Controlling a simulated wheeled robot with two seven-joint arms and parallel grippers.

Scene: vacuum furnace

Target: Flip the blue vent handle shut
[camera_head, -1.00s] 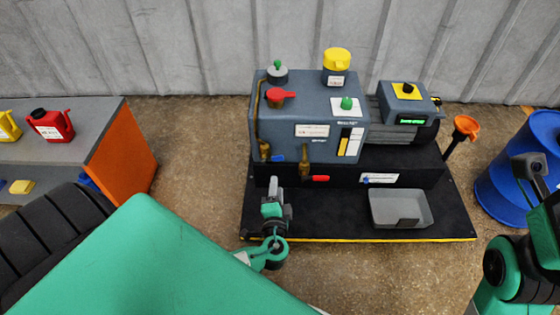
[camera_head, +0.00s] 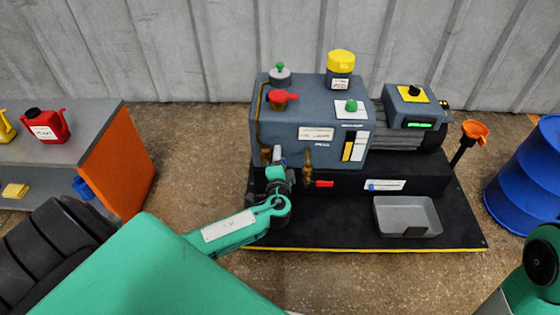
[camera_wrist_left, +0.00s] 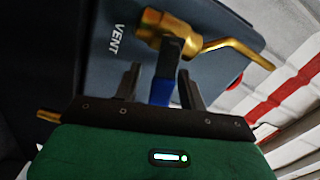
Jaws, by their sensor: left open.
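The blue vent handle (camera_wrist_left: 161,88) shows in the left wrist view, hanging from a brass valve (camera_wrist_left: 158,28) beside the white VENT lettering on the dark grey housing. My left gripper (camera_wrist_left: 163,76) is open, with one finger on each side of the handle. I cannot tell whether either finger touches it. In the head view my left gripper (camera_head: 277,164) is at the front left of the grey pump unit (camera_head: 300,130) and largely hides the vent valve and handle. My right gripper is out of view.
A second brass valve with a red handle (camera_head: 324,184) is just right of my left gripper. A grey tray (camera_head: 408,228) lies on the black base (camera_head: 345,230).

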